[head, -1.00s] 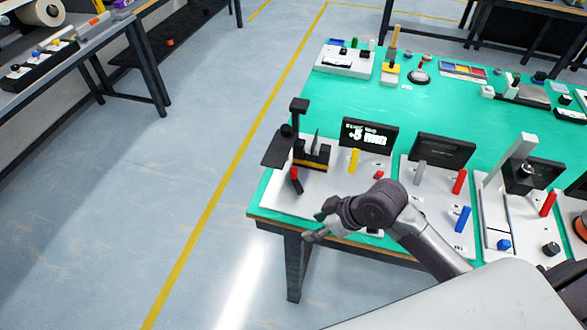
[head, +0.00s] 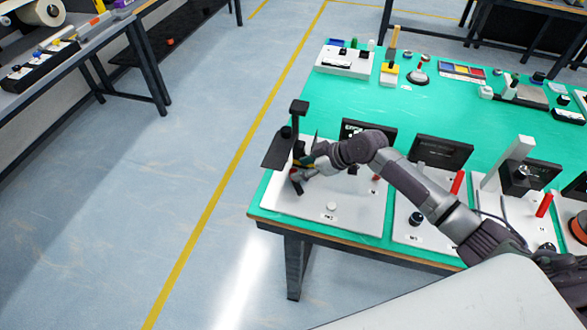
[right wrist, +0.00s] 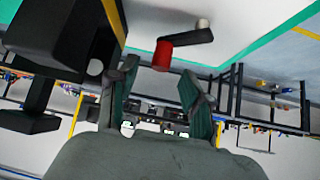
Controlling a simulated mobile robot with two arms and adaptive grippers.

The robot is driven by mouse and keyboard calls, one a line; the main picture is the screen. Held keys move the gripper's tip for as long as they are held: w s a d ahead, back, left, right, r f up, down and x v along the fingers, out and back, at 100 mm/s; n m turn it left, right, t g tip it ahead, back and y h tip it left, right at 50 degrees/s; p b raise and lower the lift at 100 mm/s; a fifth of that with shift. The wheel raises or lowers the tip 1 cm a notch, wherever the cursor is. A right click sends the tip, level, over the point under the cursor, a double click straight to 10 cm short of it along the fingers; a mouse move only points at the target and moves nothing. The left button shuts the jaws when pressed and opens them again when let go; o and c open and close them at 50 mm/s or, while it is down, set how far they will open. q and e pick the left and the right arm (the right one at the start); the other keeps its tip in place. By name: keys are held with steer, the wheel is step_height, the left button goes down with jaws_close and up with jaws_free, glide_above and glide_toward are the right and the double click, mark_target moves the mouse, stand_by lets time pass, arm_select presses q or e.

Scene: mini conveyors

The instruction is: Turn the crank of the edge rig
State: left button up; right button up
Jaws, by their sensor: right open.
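The edge rig (head: 277,150) stands at the left end of the green table, a black mechanism on a white base plate. Its crank is a black arm (head: 297,187) with a red handle; the handle is partly hidden by my gripper in the head view. In the right wrist view the red handle (right wrist: 162,55) and black crank arm (right wrist: 188,38) show clearly. My right gripper (head: 302,171) is open beside the crank. In the right wrist view its two fingers (right wrist: 160,78) stand apart, with the red handle just beyond the gap; contact cannot be told. My left gripper is out of view.
A dark display (head: 368,127) stands behind the rig, partly covered by my right arm. Another display (head: 440,151) and a red lever (head: 457,182) are to its right. A white button (head: 331,206) is on the plate's front. The table's left edge is close to the rig.

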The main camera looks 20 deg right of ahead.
mark_target(295, 171)
steer(key=shift+x, duration=2.05)
jaws_close()
